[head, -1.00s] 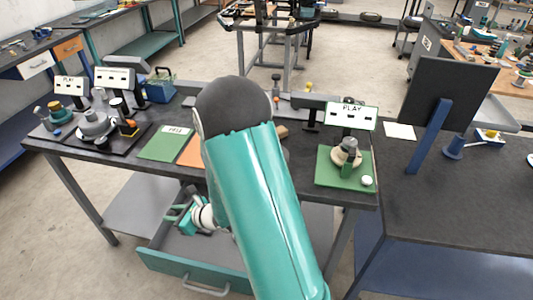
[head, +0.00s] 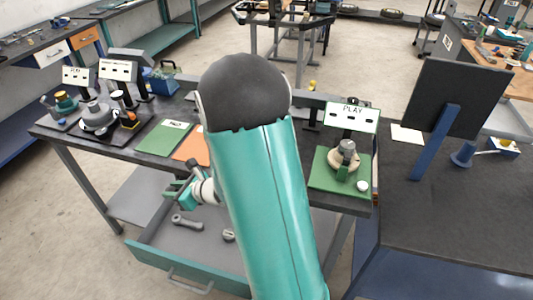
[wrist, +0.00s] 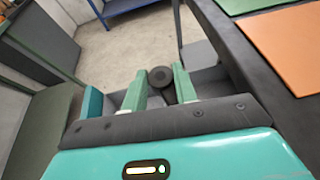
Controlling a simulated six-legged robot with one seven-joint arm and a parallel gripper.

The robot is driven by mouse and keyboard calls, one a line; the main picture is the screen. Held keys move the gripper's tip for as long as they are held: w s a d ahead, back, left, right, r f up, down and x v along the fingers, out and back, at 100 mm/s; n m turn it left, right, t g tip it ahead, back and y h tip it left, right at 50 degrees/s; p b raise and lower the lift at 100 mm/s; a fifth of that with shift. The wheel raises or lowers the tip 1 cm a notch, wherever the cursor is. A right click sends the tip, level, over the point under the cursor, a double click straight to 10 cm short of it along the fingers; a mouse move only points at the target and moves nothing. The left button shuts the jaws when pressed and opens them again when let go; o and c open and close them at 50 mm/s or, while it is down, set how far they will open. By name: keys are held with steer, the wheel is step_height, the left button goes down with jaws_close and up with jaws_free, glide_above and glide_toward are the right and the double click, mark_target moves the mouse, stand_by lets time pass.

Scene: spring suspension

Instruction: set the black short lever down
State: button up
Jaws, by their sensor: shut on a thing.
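My gripper (head: 178,192) is above the left side of the open drawer (head: 190,273), just in front of the workbench edge. In the wrist view its two green fingers (wrist: 159,88) are shut on the black short lever (wrist: 161,76). The lever's dark round end faces the wrist camera and its shaft runs down between the fingers. In the head view a dark piece (head: 193,164) stands up beside the fingers and looks like the lever's upper end. My arm hides part of the drawer and bench.
A grey long lever (head: 187,222) and a small grey part (head: 229,235) lie in the drawer. The bench holds a green sheet (head: 164,138), an orange sheet (head: 191,150) and a green plate with a spring assembly (head: 344,160). The black mat (head: 130,139) bears several parts.

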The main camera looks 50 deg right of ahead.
steer(key=s+d+r+m+t+h, duration=0.1)
steer(key=s+d+r+m+h, duration=0.1)
steer(key=s+d+r, duration=0.45)
steer(key=s+d+r+m+h, duration=0.2)
steer(key=s+d+r+h, duration=0.1)
steer(key=d+r, duration=0.6)
steer(key=w+d+f, duration=0.1)
steer(key=d+f, duration=0.2)
steer(key=d, duration=0.1)
steer(key=w+d+f, duration=0.1)
steer(key=d+f, duration=0.1)
steer(key=d, duration=0.2)
steer(key=w+d+f, duration=0.1)
steer(key=d+f, duration=0.2)
steer(key=d, duration=0.1)
steer(key=shift+w+d+f, duration=0.1)
steer(key=shift+d+f, duration=0.05)
steer(key=shift+f, duration=0.2)
steer(key=shift+w+d+f, duration=0.1)
steer(key=shift+d+f, duration=0.2)
steer(key=shift+f, duration=0.1)
steer(key=shift+d+f, duration=0.15)
steer(key=shift+f, duration=1.5)
steer(key=shift+f, duration=0.15)
steer(key=o, duration=1)
steer(key=shift+o, duration=0.2)
